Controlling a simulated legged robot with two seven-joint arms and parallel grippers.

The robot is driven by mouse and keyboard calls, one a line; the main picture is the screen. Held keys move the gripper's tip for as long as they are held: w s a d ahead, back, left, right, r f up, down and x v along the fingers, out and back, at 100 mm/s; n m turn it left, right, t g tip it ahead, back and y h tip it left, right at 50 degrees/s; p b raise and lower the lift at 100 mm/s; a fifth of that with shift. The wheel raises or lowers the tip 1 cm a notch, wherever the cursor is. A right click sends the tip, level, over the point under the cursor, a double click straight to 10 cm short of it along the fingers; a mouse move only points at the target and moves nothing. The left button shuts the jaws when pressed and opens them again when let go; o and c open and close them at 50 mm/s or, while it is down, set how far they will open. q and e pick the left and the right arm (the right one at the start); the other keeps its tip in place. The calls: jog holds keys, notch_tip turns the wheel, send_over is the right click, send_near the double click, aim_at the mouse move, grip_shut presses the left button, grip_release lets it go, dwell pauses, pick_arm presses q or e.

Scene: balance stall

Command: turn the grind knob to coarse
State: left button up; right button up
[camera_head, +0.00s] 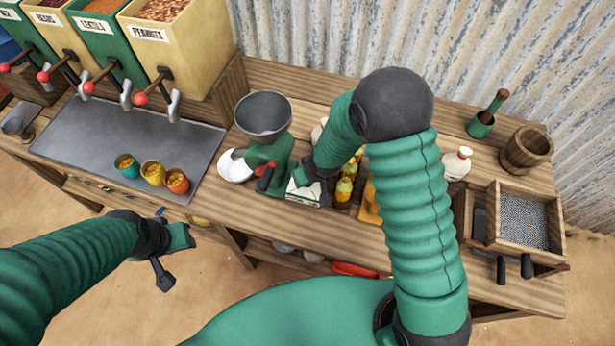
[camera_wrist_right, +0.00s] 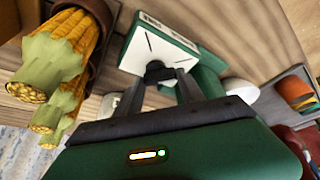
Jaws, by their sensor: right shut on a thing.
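The green grinder (camera_head: 268,160) with its grey hopper (camera_head: 263,115) stands on the wooden counter. A white dial plate (camera_head: 305,196) with dark marks sits at its right side. It also shows in the right wrist view (camera_wrist_right: 135,52), with small lettering that I cannot read. The black grind knob (camera_wrist_right: 158,71) is at the plate's edge nearest the fingers. My right gripper (camera_wrist_right: 170,86) is shut on the knob. In the head view the right gripper (camera_head: 312,175) partly hides knob and plate. My left gripper (camera_head: 172,256) is open and empty, in front of the counter.
Three filled cups (camera_head: 152,172) sit on the grey mat (camera_head: 90,140). A gravel-filled wooden box (camera_head: 520,220) is at right.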

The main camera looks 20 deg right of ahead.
jog(key=shift+w+r, duration=0.2)
jog(key=shift+w, duration=0.05)
jog(key=o, duration=1.1)
jog(key=shift+o, duration=1.3)
jog(key=shift+f, duration=0.15)
jog(key=shift+s, duration=0.1)
jog(key=v, duration=1.6)
jog(key=shift+s+r+p, duration=0.15)
jog(key=shift+r+p, duration=0.15)
jog(key=shift+p, duration=0.15)
jog(key=s+d+f+m+g, duration=0.1)
jog(key=s+d, duration=0.3)
jog(key=s, duration=0.5)
jog(key=shift+s+d+m+g+h, duration=0.15)
jog(key=shift+s+m+g+h, duration=0.05)
jog(key=shift+m+g+h, duration=0.25)
